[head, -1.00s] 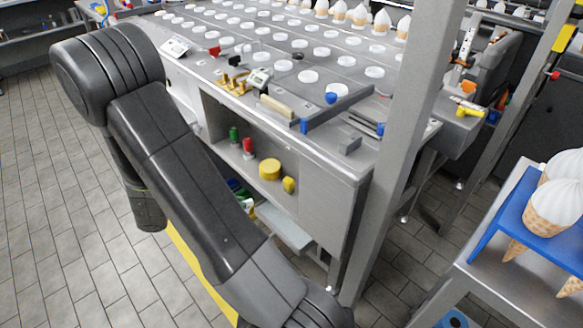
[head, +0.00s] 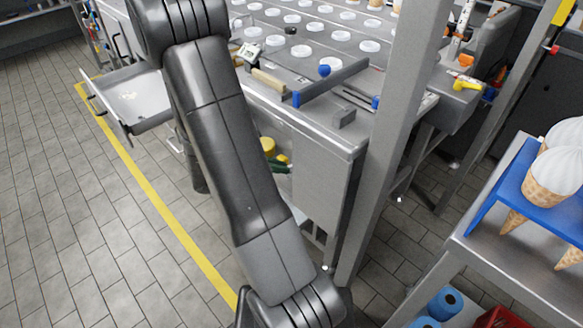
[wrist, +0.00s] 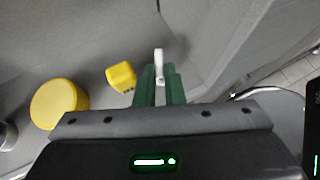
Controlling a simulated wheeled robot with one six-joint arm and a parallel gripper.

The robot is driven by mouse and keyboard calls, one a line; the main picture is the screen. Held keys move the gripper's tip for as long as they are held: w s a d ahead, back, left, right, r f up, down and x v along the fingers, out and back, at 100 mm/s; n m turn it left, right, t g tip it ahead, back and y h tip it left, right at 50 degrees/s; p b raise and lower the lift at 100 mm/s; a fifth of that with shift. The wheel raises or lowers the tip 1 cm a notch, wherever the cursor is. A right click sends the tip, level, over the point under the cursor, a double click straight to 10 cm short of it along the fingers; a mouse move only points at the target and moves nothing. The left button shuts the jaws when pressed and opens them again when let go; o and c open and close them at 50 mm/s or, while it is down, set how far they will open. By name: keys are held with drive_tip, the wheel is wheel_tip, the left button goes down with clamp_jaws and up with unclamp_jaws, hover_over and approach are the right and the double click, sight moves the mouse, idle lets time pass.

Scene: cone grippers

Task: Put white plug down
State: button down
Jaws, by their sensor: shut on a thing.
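The white plug (wrist: 158,62) is held between the green fingertips of my gripper (wrist: 158,78) in the wrist view. Its white end sticks out past the fingers. My gripper is shut on it, above the grey shelf floor (wrist: 120,135) inside the open compartment. I cannot tell whether the plug touches a surface. In the head view my arm covers much of the compartment, and the plug does not show there.
A small yellow piece (wrist: 121,76) is just left of the fingers, and a larger round yellow piece (wrist: 58,103) lies further left. A grey wall (wrist: 200,35) rises close on the right. In the head view an open drawer (head: 140,95) sticks out at the left.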

sight(290, 166)
drive_tip(key=d, duration=0.1)
drive_tip(key=w+d, duration=0.1)
drive_tip(key=d, duration=0.1)
drive_tip(key=shift+w, duration=0.1)
drive_tip(key=shift+w+d+f+b, duration=0.1)
drive_tip(key=shift+d+f+b, duration=0.2)
drive_tip(key=shift+b, duration=0.05)
drive_tip(key=shift+a+f, duration=0.1)
drive_tip(key=shift+f, duration=0.35)
drive_tip(key=shift+f+b, duration=0.25)
drive_tip(key=shift+b, duration=0.05)
drive_tip(key=c, duration=1.8)
unclamp_jaws()
drive_tip(key=shift+r, duration=0.1)
